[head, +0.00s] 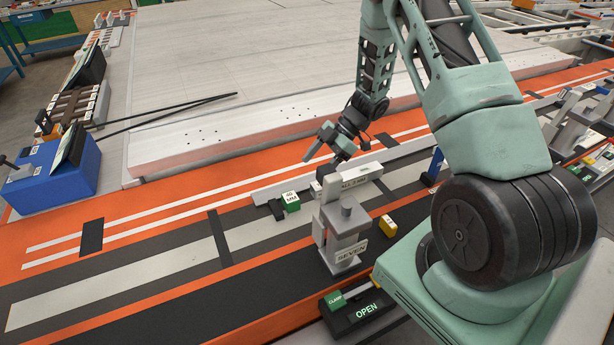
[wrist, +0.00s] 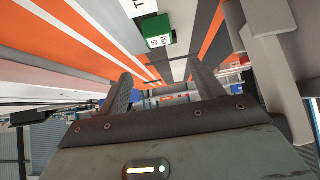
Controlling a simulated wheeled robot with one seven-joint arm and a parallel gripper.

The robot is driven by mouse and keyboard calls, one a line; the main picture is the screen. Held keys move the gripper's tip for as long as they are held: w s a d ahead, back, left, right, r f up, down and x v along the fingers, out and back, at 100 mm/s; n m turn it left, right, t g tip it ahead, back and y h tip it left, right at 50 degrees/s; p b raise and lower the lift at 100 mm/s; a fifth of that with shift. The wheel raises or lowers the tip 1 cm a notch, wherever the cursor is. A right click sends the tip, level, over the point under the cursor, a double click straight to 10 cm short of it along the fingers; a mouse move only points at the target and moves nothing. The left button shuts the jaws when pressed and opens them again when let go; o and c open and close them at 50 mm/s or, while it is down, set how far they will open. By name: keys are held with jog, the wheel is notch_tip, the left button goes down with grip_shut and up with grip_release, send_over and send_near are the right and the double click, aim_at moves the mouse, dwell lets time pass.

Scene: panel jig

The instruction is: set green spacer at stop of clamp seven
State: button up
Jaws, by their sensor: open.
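The green spacer (head: 291,207), with a white top marked 40 MM, lies on the dark strip left of clamp seven, by a small dark block. It also shows in the wrist view (wrist: 158,40), beyond my fingertips. Clamp seven (head: 345,224) is a grey upright clamp with a SEVEN label; its base and the stop behind it are partly hidden. A grey body, probably the clamp, fills the right of the wrist view (wrist: 277,50). My gripper (head: 328,146) is above and behind the spacer and clamp. Its fingers (wrist: 160,82) are apart, with nothing between them.
A yellow block (head: 388,226) lies right of the clamp. A box with a green CLAMP key and an OPEN sign (head: 366,311) is in front. A blue box (head: 55,170) stands far left. The striped surface left of the spacer is mostly clear.

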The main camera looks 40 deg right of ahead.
jog(key=w+a+r+m+t+h, duration=0.2)
jog(key=w+a+r+t, duration=0.2)
jog(key=w+a+r, duration=0.35)
jog(key=s+a+r+m+t+h, duration=0.1)
jog(key=a+r+m+h, duration=0.25)
jog(key=a+r, duration=0.55)
jog(key=s+a+r+g+h, duration=0.1)
jog(key=s+a+g, duration=0.1)
jog(key=s, duration=0.9)
jog(key=s+a+r+m+g, duration=0.1)
jog(key=s+a, duration=0.4)
jog(key=s, duration=0.5)
jog(key=s+a+r+m+g+h, duration=0.1)
jog(key=s+a+g, duration=0.2)
jog(key=s, duration=0.8)
jog(key=shift+s+a+g+h, duration=0.35)
jog(key=shift+a+g, duration=0.05)
jog(key=shift+a, duration=0.25)
